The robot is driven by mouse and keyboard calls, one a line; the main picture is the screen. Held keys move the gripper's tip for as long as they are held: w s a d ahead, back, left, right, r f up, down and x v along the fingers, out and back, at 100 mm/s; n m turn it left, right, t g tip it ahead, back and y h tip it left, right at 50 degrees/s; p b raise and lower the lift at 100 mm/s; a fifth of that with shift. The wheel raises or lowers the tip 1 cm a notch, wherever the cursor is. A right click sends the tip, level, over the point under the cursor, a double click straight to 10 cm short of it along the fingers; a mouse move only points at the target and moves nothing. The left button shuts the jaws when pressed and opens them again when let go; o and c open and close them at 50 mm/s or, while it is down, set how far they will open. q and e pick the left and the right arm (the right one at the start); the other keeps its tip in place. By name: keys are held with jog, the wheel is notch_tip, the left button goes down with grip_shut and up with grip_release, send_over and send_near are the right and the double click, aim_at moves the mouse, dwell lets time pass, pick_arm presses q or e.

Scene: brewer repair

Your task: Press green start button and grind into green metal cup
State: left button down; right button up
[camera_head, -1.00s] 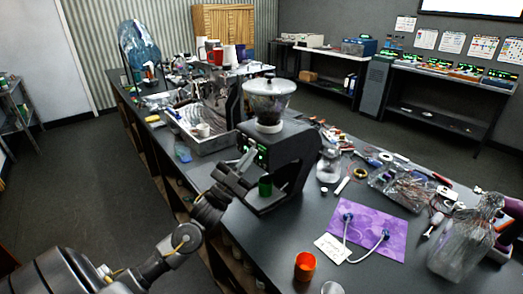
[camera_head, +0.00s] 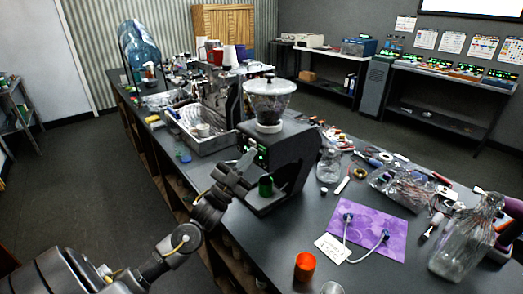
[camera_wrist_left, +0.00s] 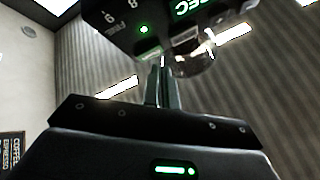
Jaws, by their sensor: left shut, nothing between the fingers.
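The black coffee grinder (camera_head: 288,160) with a clear hopper (camera_head: 268,100) on top stands on the dark workbench. Green lit marks show on its front face, and its underside and green button light (camera_wrist_left: 144,29) show in the left wrist view. The green metal cup (camera_head: 265,187) stands on the grinder's base below the front panel. My left gripper (camera_head: 248,160) is shut and empty, with its fingertips close to the lit front panel. In the left wrist view the shut fingers (camera_wrist_left: 163,85) point up toward the panel; contact cannot be told. My right gripper is not in view.
An orange cup (camera_head: 305,266), a purple mat (camera_head: 370,229) with hoses, and a glass bottle (camera_head: 468,236) are on the bench right of the grinder. Tools clutter the right side.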

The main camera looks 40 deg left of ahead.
pick_arm(q)
jog(key=shift+w, duration=0.1)
dwell(0.3)
jog(key=shift+w+d, duration=0.15)
jog(key=shift+w, duration=0.2)
jog(key=shift+w+d, duration=0.1)
jog(key=shift+w, duration=0.2)
dwell(0.6)
jog(key=shift+s, duration=0.15)
jog(key=shift+s+a, duration=0.25)
jog(key=shift+s, duration=0.35)
jog(key=shift+s+a+p, duration=0.2)
jog(key=shift+s+a, duration=0.05)
jog(key=shift+s, duration=0.55)
jog(key=shift+s+a+p, duration=0.25)
jog(key=shift+s, duration=0.55)
jog(key=shift+s+a+p, duration=0.2)
jog(key=shift+s+a, duration=0.05)
jog(key=shift+s, duration=0.55)
